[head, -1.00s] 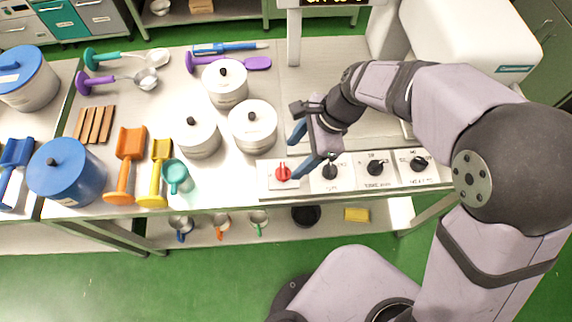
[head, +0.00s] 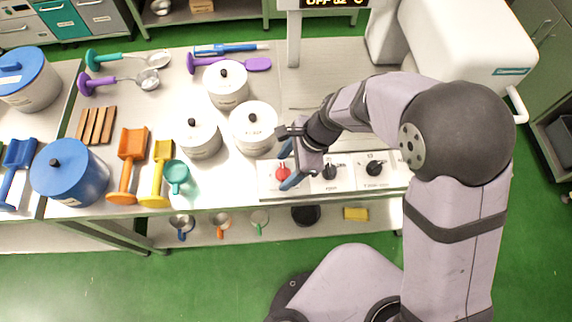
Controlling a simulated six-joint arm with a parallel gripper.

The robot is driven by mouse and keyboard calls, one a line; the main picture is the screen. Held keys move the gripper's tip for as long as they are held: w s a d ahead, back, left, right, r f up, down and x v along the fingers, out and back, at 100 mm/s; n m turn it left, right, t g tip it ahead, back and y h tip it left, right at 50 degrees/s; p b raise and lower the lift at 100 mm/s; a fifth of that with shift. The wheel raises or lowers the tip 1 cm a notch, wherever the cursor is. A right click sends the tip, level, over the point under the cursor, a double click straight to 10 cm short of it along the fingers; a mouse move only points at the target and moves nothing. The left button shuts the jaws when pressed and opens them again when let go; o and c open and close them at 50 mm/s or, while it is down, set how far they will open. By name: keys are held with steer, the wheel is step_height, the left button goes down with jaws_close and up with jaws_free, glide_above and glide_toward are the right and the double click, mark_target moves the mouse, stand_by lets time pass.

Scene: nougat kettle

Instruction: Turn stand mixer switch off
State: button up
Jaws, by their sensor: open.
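The control panel (head: 264,187) runs along the front edge of the table. It carries a red knob (head: 283,174) at its left, then a black knob (head: 330,171) and another black knob (head: 375,168). The printed labels are too small to read surely, so I cannot tell which is the mixer switch. My gripper (head: 288,166) is open with blue fingertips, over the left end of the panel. In this view its fingertips lie behind and in front of the red knob; contact cannot be told. My arm covers the right end of the panel.
A white machine (head: 465,40) stands at the back right. A display (head: 335,3) at the top seems to read OFF and 62 °C. White lidded pots (head: 253,128) stand close left of my gripper. Scoops, a teal cup (head: 176,176) and a blue pot (head: 68,178) are farther left.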

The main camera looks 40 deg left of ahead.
steer(key=c, duration=1.1)
steer(key=shift+o, duration=0.2)
steer(key=shift+n, duration=0.4)
steer(key=n, duration=0.2)
steer(key=n+h+p, duration=0.1)
steer(key=shift+w+a+n+g+h, duration=0.1)
steer(key=shift+a+n+g+h, duration=0.1)
steer(key=shift+n+g+h, duration=0.15)
steer(key=n, duration=0.2)
steer(key=n+h, duration=0.1)
steer(key=n, duration=0.1)
steer(key=shift+a+n+g+h, duration=0.15)
steer(key=shift+n+g+h, duration=0.1)
steer(key=shift+n+g, duration=0.1)
steer(key=n+h, duration=0.1)
steer(key=n, duration=0.3)
steer(key=shift+a+n+h, duration=0.15)
steer(key=shift+n+h, duration=0.15)
steer(key=shift+h, duration=0.1)
steer(key=n+t+h, duration=0.1)
steer(key=n, duration=0.3)
steer(key=shift+a, duration=0.1)
steer(key=shift+t, duration=0.3)
